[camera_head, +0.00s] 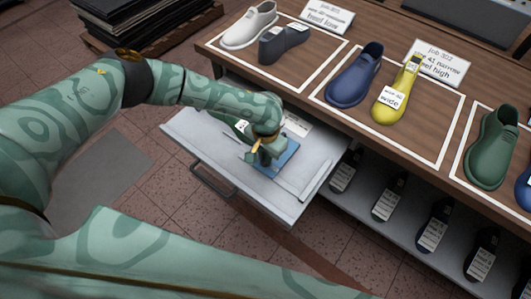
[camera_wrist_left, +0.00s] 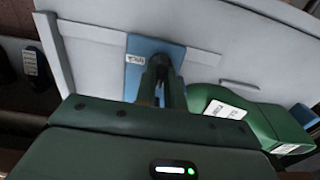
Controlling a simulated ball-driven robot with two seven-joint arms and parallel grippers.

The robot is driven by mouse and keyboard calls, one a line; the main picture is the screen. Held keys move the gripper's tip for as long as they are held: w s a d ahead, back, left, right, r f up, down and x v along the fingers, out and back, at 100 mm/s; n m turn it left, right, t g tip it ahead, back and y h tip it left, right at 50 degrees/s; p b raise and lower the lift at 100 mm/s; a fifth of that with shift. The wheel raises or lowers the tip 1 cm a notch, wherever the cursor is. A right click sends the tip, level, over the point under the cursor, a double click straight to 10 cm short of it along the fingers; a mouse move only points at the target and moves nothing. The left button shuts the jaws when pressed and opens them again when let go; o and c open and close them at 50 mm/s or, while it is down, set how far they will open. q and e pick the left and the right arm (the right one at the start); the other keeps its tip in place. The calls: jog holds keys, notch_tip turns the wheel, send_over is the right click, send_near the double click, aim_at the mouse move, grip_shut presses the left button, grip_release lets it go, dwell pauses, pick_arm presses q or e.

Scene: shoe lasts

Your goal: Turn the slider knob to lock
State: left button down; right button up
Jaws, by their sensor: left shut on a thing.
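My left gripper (camera_head: 268,152) reaches down into a pulled-out light grey drawer (camera_head: 218,160) under the table. It is over a blue plate (camera_head: 288,163), which also shows in the left wrist view (camera_wrist_left: 138,87) with a small white label that I cannot read. In the wrist view my left gripper's fingers are shut on what seems to be the slider knob (camera_wrist_left: 160,72), dark and upright on the plate. The fingers hide most of it, so I cannot tell its turn. My right gripper is not in view.
A green shoe last (camera_wrist_left: 262,125) with white labels lies in the drawer beside my left gripper. Several lasts stand in white outlined areas on the wooden table (camera_head: 400,112) above. More dark lasts sit on a lower shelf (camera_head: 365,209) at the right.

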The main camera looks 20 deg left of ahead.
pick_arm(q)
jog(key=shift+s+r+m+p, duration=0.15)
jog(key=shift+m+p, duration=0.65)
jog(key=shift+p, duration=1)
jog(key=shift+s+r+m+p, duration=0.15)
jog(key=shift+m+p, duration=0.65)
jog(key=shift+p, duration=1)
jog(key=shift+w+f+m+p, duration=0.1)
jog(key=shift+w+m+p, duration=0.05)
jog(key=shift+m+p, duration=0.2)
jog(key=shift+f+m, duration=0.2)
jog(key=shift+m, duration=0.85)
jog(key=m, duration=0.8)
jog(key=shift+w+m, duration=0.1)
jog(key=shift+m, duration=1.8)
jog(key=c, duration=1.5)
grip_release()
